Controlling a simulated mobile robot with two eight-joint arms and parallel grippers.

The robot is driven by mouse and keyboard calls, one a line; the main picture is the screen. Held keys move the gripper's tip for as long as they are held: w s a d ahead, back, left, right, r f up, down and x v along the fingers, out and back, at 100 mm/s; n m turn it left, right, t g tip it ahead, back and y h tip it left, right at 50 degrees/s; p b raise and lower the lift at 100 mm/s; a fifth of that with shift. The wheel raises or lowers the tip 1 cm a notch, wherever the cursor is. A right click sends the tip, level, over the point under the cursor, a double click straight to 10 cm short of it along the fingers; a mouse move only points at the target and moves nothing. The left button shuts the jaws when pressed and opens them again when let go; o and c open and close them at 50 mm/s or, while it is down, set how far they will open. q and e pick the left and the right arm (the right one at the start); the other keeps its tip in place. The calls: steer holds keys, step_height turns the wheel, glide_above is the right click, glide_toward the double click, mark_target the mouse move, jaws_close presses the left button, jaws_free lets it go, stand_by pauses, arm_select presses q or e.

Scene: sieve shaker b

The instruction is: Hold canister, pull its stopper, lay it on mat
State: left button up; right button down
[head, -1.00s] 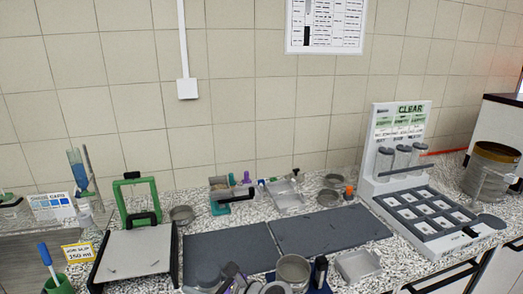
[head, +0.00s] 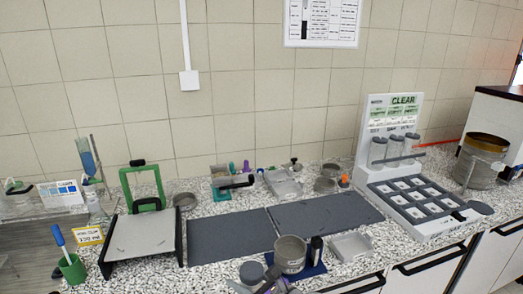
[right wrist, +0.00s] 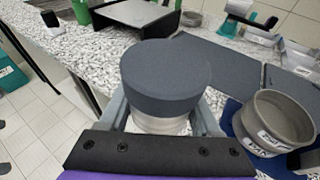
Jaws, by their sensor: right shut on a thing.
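The canister (right wrist: 160,124) is a pale, clear-walled vessel with a wide dark grey stopper (right wrist: 166,75) seated on its top. My right gripper (right wrist: 161,116) is shut on the canister below the stopper, one finger on each side. In the head view the grey stopper (head: 252,271) shows at the bottom edge, in front of the counter, with my right gripper (head: 262,284) beside it. Two dark grey mats lie on the counter, a left one (head: 230,238) and a right one (head: 325,213), both bare. My left gripper is not in view.
A grey metal pan (head: 290,254) stands on a blue mat (head: 312,269) close to the right of the canister. A metal tray (head: 352,247) lies beside it. A black-edged board with a green frame (head: 142,240) is at left; a white rack (head: 420,205) is at right.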

steer(key=w+d+f+m+t+h, duration=0.2)
steer(key=d+f+m+h, duration=0.1)
steer(key=d, duration=0.8)
steer(key=w+d+f+m+t+h, duration=0.2)
steer(key=d+f+m+h, duration=0.1)
steer(key=d, duration=0.8)
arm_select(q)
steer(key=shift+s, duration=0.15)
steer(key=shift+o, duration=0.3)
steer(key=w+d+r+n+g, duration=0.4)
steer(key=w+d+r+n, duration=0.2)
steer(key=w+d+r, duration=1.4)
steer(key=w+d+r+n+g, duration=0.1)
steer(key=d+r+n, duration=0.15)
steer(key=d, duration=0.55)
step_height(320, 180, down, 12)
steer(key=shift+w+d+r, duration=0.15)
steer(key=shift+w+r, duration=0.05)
arm_select(e)
steer(key=s+a+r+n+g+y, duration=0.2)
steer(key=s+a+n+g+y, duration=0.1)
steer(key=a, duration=0.6)
steer(key=shift+s+a+n+y, duration=0.3)
steer(key=shift+s+n+y, duration=0.3)
steer(key=shift+n+y, duration=0.45)
